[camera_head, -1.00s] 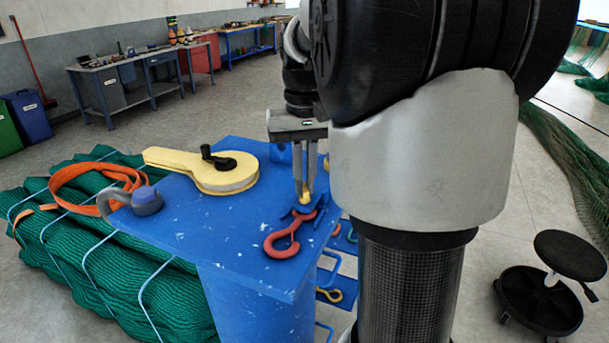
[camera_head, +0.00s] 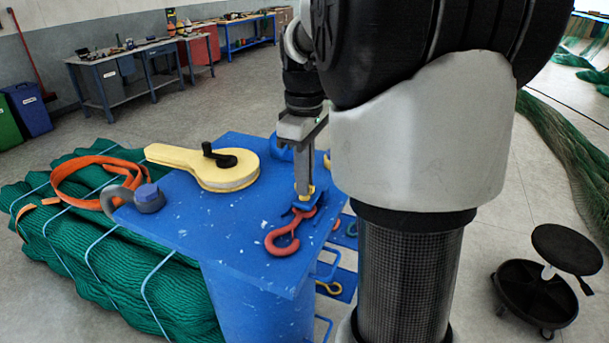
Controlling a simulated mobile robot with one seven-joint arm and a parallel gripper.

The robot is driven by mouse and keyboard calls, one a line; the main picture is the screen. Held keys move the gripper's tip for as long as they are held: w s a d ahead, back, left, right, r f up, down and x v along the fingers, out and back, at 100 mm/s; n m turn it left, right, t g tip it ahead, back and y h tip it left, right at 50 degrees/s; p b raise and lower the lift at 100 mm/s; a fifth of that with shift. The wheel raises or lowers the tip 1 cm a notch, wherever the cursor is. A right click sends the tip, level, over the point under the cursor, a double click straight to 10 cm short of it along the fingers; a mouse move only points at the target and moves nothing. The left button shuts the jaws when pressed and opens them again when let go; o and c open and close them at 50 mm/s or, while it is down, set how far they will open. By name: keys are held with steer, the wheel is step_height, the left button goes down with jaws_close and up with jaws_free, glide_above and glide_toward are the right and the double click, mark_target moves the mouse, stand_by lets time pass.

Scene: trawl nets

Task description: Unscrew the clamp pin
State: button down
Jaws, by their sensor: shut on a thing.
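My gripper (camera_head: 304,190) points straight down over the right part of the blue table top (camera_head: 222,228). Its fingers are shut on a small yellow piece, the clamp pin (camera_head: 305,196), at a blue clamp (camera_head: 302,208) on the table. Only a little of the pin shows between and below the fingertips. A red hook (camera_head: 284,240) lies on the table, its upper end at the clamp. My arm hides the area to the right of the clamp.
A yellow tool with a black crank (camera_head: 205,165) lies on the table. Orange strap (camera_head: 75,172) and green netting (camera_head: 110,270) lie left. A stool (camera_head: 560,250) stands right.

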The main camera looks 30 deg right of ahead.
steer(key=n, duration=0.6)
steer(key=shift+s+f+p, duration=0.15)
steer(key=shift+f+p, duration=0.05)
steer(key=shift+p, duration=0.2)
steer(key=n, duration=0.6)
steer(key=shift+p, duration=0.3)
steer(key=n, duration=0.9)
steer(key=shift+n, duration=1.4)
steer(key=c, duration=1.9)
jaws_free()
steer(key=shift+o, duration=0.2)
